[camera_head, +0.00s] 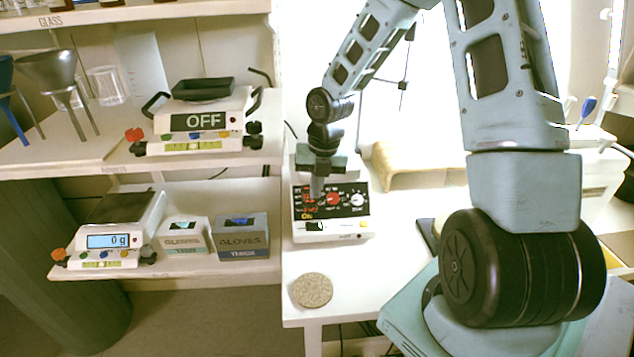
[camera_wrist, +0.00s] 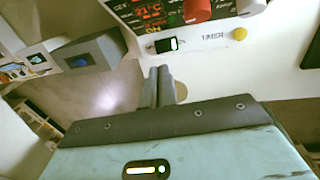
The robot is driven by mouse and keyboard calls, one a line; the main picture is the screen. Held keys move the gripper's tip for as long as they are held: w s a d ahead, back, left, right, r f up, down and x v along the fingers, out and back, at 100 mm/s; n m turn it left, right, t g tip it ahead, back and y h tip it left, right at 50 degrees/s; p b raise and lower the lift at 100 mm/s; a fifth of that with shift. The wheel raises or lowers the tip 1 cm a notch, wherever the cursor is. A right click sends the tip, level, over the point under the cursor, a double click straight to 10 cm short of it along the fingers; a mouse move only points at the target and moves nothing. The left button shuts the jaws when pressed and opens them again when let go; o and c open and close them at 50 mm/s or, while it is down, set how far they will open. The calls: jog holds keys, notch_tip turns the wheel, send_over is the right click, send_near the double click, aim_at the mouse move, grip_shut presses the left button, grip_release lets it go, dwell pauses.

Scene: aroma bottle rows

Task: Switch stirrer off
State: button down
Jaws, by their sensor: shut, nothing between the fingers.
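The stirrer (camera_head: 357,223) is a white box with a black control panel, red display digits, a red knob and a white knob, standing on the white table. It also shows at the top of the wrist view (camera_wrist: 200,48). Its power switch (camera_head: 315,226) sits on the front face and shows a lit green strip in the wrist view (camera_wrist: 166,45). The panel's small lit word seems to read ON. My gripper (camera_head: 316,195) is shut and empty, pointing down in front of the panel. In the wrist view its fingertips (camera_wrist: 160,70) are just below the switch; I cannot tell whether they touch.
A round cork mat (camera_head: 312,290) lies on the table in front of the stirrer. Left shelves hold a balance showing 0 g (camera_head: 108,241), glove boxes (camera_head: 242,240) and a device reading OFF (camera_head: 200,122). A beige curved stand (camera_head: 420,165) is at right.

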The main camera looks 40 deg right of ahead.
aim_at(311, 225)
jog(key=f, duration=0.6)
jog(key=a+f, duration=0.1)
jog(key=f, duration=0.2)
jog(key=shift+w+b, duration=0.35)
jog(key=shift+b, duration=0.05)
jog(key=shift+a+f+h, duration=0.2)
jog(key=shift+h, duration=0.1)
jog(key=shift+s+d, duration=0.1)
jog(key=shift+d, duration=0.1)
jog(key=shift+s+d+r+p, duration=0.1)
jog(key=shift+s+d+p, duration=0.25)
jog(key=shift+d+p, duration=0.15)
